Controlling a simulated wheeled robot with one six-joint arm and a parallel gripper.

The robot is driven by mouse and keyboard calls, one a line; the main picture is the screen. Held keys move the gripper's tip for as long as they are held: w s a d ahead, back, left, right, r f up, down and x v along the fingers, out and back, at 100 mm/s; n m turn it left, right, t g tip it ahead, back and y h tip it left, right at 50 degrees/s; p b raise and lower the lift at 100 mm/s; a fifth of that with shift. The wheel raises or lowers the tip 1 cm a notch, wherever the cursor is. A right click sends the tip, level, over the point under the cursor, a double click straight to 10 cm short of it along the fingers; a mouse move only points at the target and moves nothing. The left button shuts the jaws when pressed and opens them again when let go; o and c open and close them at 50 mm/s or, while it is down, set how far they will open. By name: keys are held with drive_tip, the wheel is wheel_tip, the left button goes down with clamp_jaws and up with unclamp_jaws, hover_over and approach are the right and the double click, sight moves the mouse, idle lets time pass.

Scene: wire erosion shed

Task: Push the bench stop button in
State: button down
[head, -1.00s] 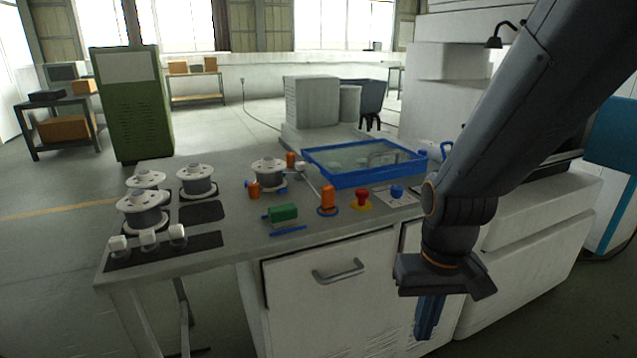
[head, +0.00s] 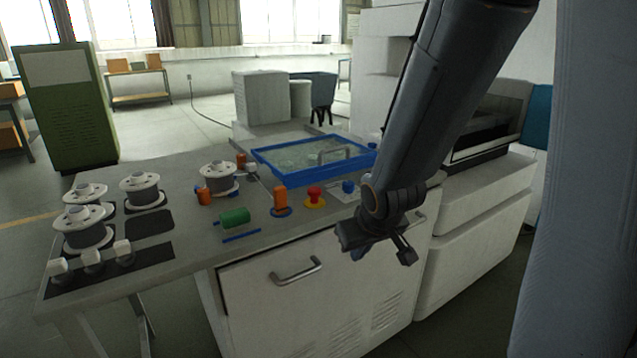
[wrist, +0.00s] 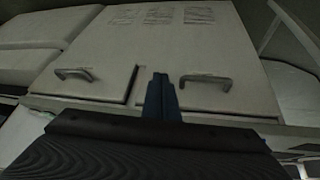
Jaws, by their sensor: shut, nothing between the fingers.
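The stop button (head: 314,194) is a red mushroom head on a yellow base. It stands on the bench (head: 180,240) near the front edge, in the head view. My gripper (head: 408,257) is to the right of it and lower in the head view, apart from it, in front of the cabinet. In the wrist view my fingers (wrist: 161,98) are together with nothing between them. The wrist view faces the cabinet front, and the button does not show there.
A blue-rimmed tray (head: 262,160) lies behind the button. A blue knob (head: 348,187) is right of it, an orange post (head: 281,200) left of it, then a green cylinder (head: 234,217). Wire spools (head: 139,187) stand at the left. Cabinet handles (wrist: 207,79) stick out below the bench top.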

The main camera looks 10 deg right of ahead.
drive_tip(key=w+a+r+n+t+y+p, duration=0.2)
drive_tip(key=w+r+t, duration=0.6)
drive_tip(key=r, duration=0.5)
drive_tip(key=w+n+y, duration=0.1)
drive_tip(key=w+y, duration=0.1)
drive_tip(key=shift+w+r+n+y, duration=0.2)
drive_tip(key=shift+w+n+y, duration=0.1)
drive_tip(key=shift+w, duration=0.1)
drive_tip(key=p, duration=0.3)
hover_over(314, 196)
wheel_tip(314, 196, down, 3)
drive_tip(key=shift+s+d+f, duration=0.2)
drive_tip(key=shift+s+f, duration=0.05)
drive_tip(key=shift+f, duration=0.25)
drive_tip(key=shift+s+d+f, duration=0.15)
drive_tip(key=shift+s+f, duration=0.1)
drive_tip(key=shift+f, duration=0.2)
drive_tip(key=shift+d+f, duration=0.1)
drive_tip(key=shift+f, duration=0.75)
